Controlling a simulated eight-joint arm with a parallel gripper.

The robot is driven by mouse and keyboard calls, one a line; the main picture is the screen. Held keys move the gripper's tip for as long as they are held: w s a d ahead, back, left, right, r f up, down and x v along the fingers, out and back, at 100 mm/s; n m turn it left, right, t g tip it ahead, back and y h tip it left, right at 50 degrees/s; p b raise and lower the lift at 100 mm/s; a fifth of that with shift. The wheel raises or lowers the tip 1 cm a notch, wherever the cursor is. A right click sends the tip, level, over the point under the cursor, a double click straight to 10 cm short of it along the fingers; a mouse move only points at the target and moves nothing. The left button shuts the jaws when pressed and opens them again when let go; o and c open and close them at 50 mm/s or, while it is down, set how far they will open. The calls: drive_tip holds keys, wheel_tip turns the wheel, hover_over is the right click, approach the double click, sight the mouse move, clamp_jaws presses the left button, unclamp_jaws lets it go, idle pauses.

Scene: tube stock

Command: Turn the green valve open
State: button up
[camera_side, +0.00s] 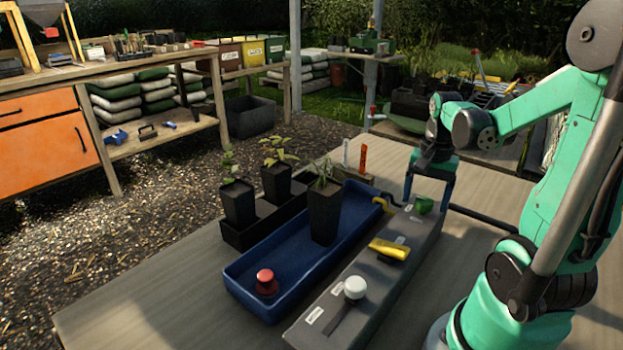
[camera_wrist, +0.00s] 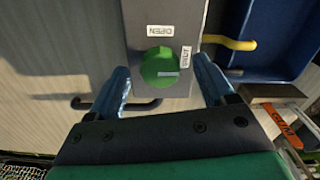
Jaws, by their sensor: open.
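The green valve (camera_side: 423,204) is a small knob at the far end of the grey control panel (camera_side: 335,312). An upside-down label that seems to read OPEN (camera_wrist: 160,30) lies above the knob. My gripper (camera_side: 427,194) points down over the valve with its blue fingers apart. In the wrist view the fingers of my gripper (camera_wrist: 163,70) stand on either side of the knob, with gaps between.
A yellow lever (camera_side: 390,249) and a white knob (camera_side: 355,288) are on the same panel. A yellow pipe (camera_side: 384,205) and a black hose (camera_side: 483,217) adjoin the panel.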

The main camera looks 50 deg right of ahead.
clamp_jaws()
drive_tip(key=shift+n, duration=0.3)
drive_tip(key=n, duration=0.3)
drive_tip(key=shift+n, duration=0.3)
drive_tip(key=n, duration=1.3)
drive_tip(key=shift+n, duration=0.3)
